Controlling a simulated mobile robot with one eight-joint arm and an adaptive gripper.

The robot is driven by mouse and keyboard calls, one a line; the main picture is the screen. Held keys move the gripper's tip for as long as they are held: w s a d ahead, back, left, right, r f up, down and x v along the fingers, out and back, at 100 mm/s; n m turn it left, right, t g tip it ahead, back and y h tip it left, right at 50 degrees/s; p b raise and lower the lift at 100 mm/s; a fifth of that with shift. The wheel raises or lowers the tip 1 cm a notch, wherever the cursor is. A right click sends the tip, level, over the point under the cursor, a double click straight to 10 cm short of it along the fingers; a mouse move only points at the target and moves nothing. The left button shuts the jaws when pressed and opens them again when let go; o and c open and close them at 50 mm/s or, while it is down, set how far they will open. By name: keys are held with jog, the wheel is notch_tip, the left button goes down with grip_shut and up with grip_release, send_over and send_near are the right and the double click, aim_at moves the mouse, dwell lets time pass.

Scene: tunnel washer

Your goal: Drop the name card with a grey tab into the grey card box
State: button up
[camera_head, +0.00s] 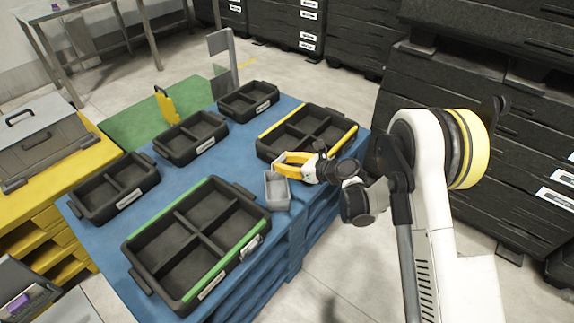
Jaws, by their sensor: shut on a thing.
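The grey card box (277,191) is a small, open-topped light grey box at the right edge of the blue table, between two of the black trays. My gripper (279,168) reaches in from the right, its yellow fingers shut just above the box's far rim. The name card with a grey tab is too small to make out clearly; what I hold at the fingertips appears to be it, mostly hidden by the fingers. I cannot tell whether it is over the box opening or just behind it.
A black divided tray with green edges (143,247) stands left of the box. A black tray with yellow edges (267,135) is behind my gripper. Smaller black trays (157,151) line the table's far side. A grey upright panel (220,41) stands beyond the table.

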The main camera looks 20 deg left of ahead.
notch_tip(320, 180, down, 6)
jog(key=b, duration=0.2)
jog(key=shift+b, duration=0.4)
jog(key=shift+w, duration=0.1)
jog(key=o, duration=0.9)
jog(key=shift+d, duration=0.1)
jog(key=v, duration=1.2)
